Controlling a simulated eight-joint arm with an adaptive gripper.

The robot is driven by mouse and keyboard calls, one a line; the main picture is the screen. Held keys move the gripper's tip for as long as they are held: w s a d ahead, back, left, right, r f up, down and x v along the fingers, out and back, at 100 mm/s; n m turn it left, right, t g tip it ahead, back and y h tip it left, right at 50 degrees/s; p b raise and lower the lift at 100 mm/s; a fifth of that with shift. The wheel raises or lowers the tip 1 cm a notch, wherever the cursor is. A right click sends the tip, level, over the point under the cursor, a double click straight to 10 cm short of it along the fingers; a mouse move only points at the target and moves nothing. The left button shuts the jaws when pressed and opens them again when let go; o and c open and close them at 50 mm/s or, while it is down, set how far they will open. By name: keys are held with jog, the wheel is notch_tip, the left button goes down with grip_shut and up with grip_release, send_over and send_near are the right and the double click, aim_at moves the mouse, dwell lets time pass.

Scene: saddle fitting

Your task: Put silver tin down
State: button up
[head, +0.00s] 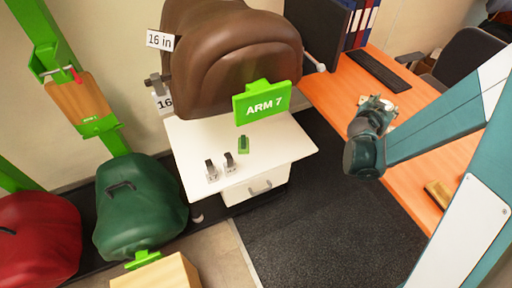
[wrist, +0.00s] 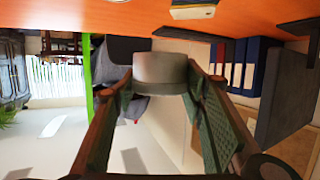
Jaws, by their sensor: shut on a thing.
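My gripper (head: 376,108) is over the orange desk (head: 415,150) in the head view, its fingers small and partly hidden by my wrist. In the wrist view my gripper (wrist: 159,88) is shut on the silver tin (wrist: 160,68), a short grey cylinder held between the two fingertips. The wrist picture looks upside down, with the desk (wrist: 70,16) along its top. The tin looks apart from the desk top there; its exact height is hard to tell. In the head view the tin cannot be made out clearly.
A black keyboard (head: 379,70) lies behind my gripper, with binders (head: 358,26) and a dark monitor (head: 318,25) at the back. A small yellowish block (head: 438,194) lies nearer the front. The brown saddle (head: 230,60) and white cabinet (head: 205,140) stand left.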

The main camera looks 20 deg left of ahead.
jog(key=s+a+f, duration=0.6)
jog(key=s+a, duration=0.1)
jog(key=a, duration=1.7)
jog(key=s+a+f+b, duration=0.1)
jog(key=s+a+f, duration=0.6)
jog(key=a, duration=1.7)
jog(key=s+a+f, duration=0.6)
jog(key=s+a, duration=0.2)
jog(key=a, duration=1.6)
jog(key=shift+a+f, duration=0.15)
jog(key=shift+f, duration=0.05)
jog(key=shift+f+b, duration=1.1)
jog(key=shift+f, duration=2)
jog(key=shift+f+b, duration=0.55)
jog(key=shift+f, duration=1.35)
